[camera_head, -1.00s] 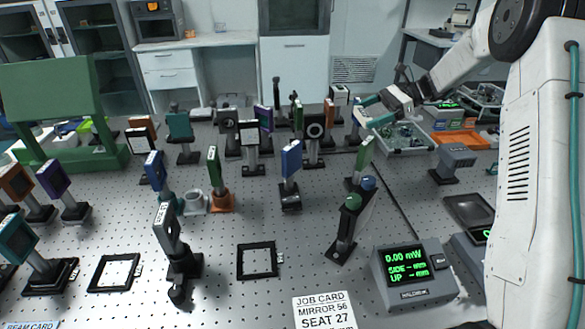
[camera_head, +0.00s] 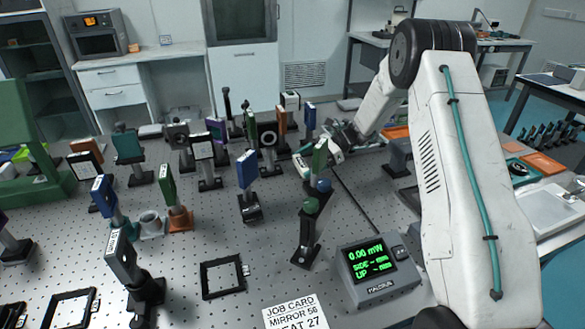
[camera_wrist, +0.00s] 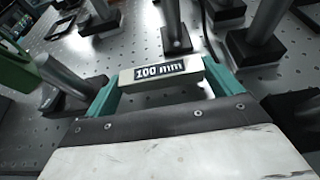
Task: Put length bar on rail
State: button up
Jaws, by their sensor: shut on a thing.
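The length bar (camera_wrist: 135,79) is a pale block with a dark label reading 100 mm. In the wrist view it lies crosswise between the two teal fingers of my gripper (camera_wrist: 162,76), which is shut on its ends. The bar appears held above the perforated table.
Several posts with optics crowd the gripper, including a blue-faced mount (camera_head: 247,170) and a black round-aperture mount (camera_head: 268,138). A power meter (camera_head: 375,268) reading 0.00 mW stands at the front right. An empty black frame (camera_head: 223,278) lies near the front middle.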

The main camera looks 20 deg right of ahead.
aim_at(297, 165)
jog(key=a, duration=0.5)
jog(key=shift+d+f, duration=0.15)
jog(key=shift+f, duration=0.4)
jog(key=shift+c, duration=0.5)
jog(key=shift+f, duration=0.1)
jog(key=shift+c, duration=0.6)
jog(key=o, duration=1.1)
jog(key=shift+c, duration=0.2)
jog(key=shift+d, duration=0.1)
jog(key=v, duration=1.2)
